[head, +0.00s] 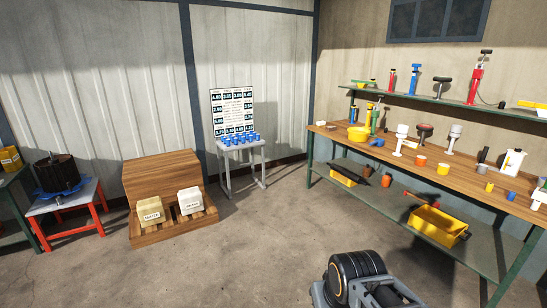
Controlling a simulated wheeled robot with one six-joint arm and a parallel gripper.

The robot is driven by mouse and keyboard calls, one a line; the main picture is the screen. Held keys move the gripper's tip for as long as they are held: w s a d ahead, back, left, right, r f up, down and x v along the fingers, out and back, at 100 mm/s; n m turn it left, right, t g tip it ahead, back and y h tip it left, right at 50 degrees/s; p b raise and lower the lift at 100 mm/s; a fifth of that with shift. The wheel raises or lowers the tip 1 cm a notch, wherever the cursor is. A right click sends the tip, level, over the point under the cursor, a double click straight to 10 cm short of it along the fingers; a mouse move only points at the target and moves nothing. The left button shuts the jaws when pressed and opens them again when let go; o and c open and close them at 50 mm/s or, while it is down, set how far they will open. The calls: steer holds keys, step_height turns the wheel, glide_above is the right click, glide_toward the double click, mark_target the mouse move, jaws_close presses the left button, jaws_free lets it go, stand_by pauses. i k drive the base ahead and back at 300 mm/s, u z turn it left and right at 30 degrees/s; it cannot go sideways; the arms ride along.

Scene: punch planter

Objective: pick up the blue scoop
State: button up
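A small blue item (377,142) lies on the wooden top of the workbench (460,178), just in front of the yellow bowl (358,133). It may be the blue scoop, but it is too small to make out its shape. A blue cup-like piece (510,197) stands near the right front of the same bench. Part of my arm shows at the bottom, well short of the bench. My gripper's fingertips are not in view.
Yellow bins (438,225) sit on the bench's lower shelf; pumps (475,78) stand on the upper shelf. A small table (244,147) holds several blue cups. A wooden crate stand (165,185) and red-legged table (65,205) are left. Open floor lies between.

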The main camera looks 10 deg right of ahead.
mark_target(378, 142)
steer(key=z, duration=0.05)
steer(key=i, duration=2.55)
steer(key=z, duration=0.8)
steer(key=i, duration=2.55)
steer(key=z, duration=0.5)
